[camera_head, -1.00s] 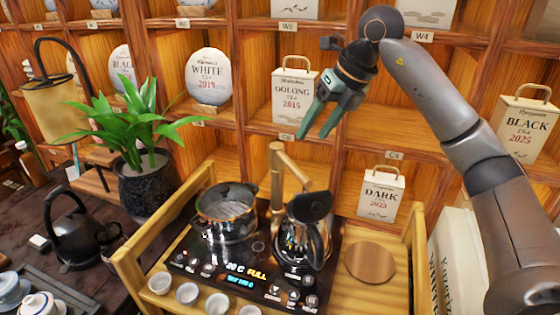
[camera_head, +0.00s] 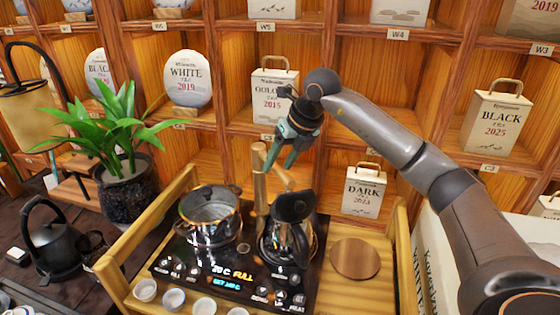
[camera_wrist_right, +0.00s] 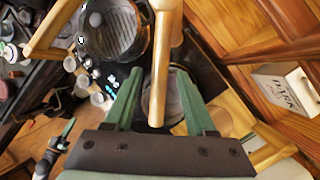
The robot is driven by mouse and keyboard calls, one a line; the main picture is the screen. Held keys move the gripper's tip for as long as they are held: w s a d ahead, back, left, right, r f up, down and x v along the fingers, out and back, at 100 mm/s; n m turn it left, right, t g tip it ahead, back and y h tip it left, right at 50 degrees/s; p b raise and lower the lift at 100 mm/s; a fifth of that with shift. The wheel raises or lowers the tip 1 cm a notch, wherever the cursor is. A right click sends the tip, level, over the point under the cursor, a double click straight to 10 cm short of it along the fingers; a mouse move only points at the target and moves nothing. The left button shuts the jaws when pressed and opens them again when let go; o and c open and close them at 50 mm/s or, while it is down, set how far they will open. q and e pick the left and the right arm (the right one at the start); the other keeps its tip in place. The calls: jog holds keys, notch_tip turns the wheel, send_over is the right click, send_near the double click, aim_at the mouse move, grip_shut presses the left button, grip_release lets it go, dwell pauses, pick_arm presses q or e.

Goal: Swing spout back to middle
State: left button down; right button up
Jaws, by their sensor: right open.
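The wooden spout (camera_head: 273,166) tops an upright post (camera_head: 259,205) behind the stove. It points right and forward, over the dark kettle (camera_head: 290,220). My right gripper (camera_head: 283,158) is open and pointing down at the spout, partly hiding it. In the right wrist view the spout (camera_wrist_right: 160,75) runs between the two green fingers, with gaps on both sides. I cannot tell whether the fingers are level with it or still above. What looks like my left gripper (camera_wrist_right: 62,140) shows small at the lower left of the right wrist view; its jaws are unclear.
A glass-walled pot (camera_head: 210,215) stands left of the post on the black stove panel (camera_head: 225,280). Small cups (camera_head: 173,299) line its front. A round wooden board (camera_head: 355,258) lies right of the kettle. Shelves with boxes, such as the DARK box (camera_head: 363,190), stand close behind.

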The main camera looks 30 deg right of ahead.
grip_shut()
dwell(0.5)
dwell(1.0)
